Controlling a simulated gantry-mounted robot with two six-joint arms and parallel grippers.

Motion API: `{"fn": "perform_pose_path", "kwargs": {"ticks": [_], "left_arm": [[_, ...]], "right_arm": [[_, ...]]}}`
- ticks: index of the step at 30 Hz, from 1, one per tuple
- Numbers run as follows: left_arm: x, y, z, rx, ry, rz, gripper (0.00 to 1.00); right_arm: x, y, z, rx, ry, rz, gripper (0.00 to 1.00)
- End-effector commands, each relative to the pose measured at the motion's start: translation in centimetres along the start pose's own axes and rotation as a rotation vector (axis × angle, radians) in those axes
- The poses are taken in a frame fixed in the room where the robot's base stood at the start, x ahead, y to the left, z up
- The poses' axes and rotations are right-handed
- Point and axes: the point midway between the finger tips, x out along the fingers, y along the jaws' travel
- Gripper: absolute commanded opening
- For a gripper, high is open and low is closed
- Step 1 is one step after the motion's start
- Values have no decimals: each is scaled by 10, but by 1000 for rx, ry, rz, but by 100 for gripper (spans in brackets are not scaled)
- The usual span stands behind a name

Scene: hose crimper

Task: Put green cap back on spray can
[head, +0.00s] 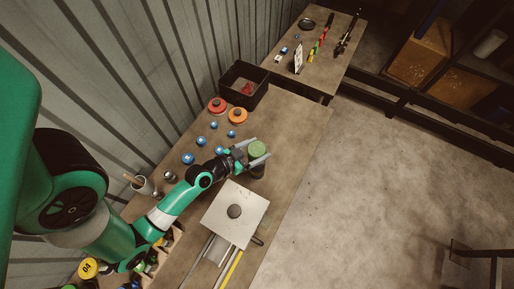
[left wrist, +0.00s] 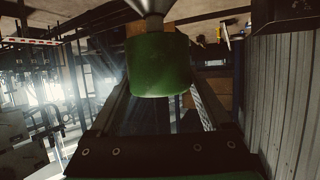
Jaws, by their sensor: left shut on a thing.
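The green cap (head: 257,148) is between the two fingers of my left gripper (head: 256,151), which is shut on it. The dark spray can (head: 257,171) stands directly below the cap near the table's right edge, mostly hidden by it. In the left wrist view the green cap (left wrist: 158,66) fills the space between the fingers, and the silvery tapered top of the can (left wrist: 150,6) meets its rim at the picture's upper edge. I cannot tell whether the cap is fully seated. My right gripper is out of view.
Red and orange discs (head: 227,110) and several blue-topped pieces (head: 200,148) lie behind. A black bin (head: 243,86) stands at the table's far end. The table right of the can is clear.

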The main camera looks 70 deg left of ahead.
Motion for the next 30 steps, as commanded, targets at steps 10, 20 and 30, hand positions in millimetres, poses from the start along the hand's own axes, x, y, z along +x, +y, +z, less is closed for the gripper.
{"fn": "perform_pose_path", "kwargs": {"ticks": [10, 20, 30], "left_arm": [[11, 0, 26, 0, 1, 0, 30], [16, 0, 38, 0, 1, 0, 30], [16, 0, 38, 0, 0, 0, 94]], "right_arm": [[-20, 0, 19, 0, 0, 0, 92], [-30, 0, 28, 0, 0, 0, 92], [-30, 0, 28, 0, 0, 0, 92]]}}
